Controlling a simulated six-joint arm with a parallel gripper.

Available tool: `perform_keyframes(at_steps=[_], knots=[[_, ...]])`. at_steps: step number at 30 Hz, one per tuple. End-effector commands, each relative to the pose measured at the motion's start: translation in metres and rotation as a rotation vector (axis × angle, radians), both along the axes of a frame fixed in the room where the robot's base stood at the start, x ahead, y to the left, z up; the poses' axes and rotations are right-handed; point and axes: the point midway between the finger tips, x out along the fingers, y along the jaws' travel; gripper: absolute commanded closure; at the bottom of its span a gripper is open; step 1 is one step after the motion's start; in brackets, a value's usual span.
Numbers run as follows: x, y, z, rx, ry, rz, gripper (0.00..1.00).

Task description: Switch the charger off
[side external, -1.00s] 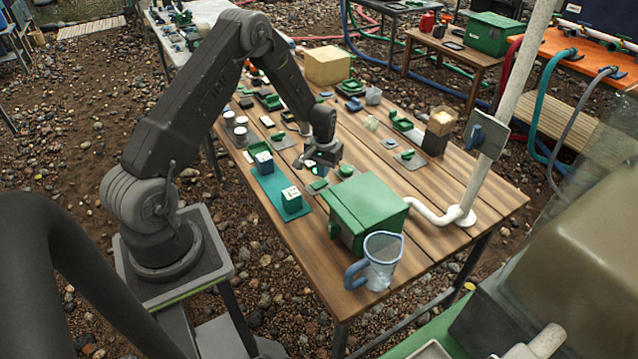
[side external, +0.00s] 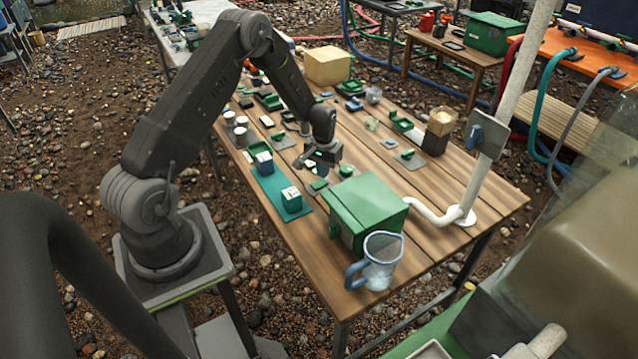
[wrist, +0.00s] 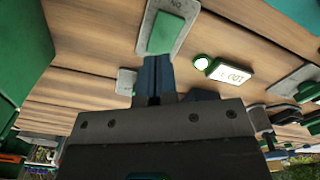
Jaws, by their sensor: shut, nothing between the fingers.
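My gripper (wrist: 157,62) is shut and empty, its blue fingers together. In the wrist view the fingertips are at the lower edge of a green rocker switch (wrist: 167,33) on a grey plate; I cannot tell whether they touch it. The plate has upside-down lettering that looks like ON. A small white unit with a lit display (wrist: 232,73) and a round light lies to the right of the fingers; I cannot tell if it is the charger. In the side view my gripper (side external: 318,168) is low over the table, just behind a green switch (side external: 318,185).
A green box (side external: 368,212) and a clear jug with a blue handle (side external: 378,265) stand at the near end of the table. A teal mat (side external: 270,183) with green-and-white blocks lies left of my gripper. Several small plates and trays crowd the table behind.

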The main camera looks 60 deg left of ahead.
Motion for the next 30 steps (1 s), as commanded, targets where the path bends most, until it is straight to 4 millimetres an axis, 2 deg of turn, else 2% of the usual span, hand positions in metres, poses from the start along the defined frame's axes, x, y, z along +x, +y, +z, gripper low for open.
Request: perform_keyframes(at_steps=[30], knots=[[0.0000, 0.0000, -0.0076, 0.000, 0.001, 0.000, 1.00]])
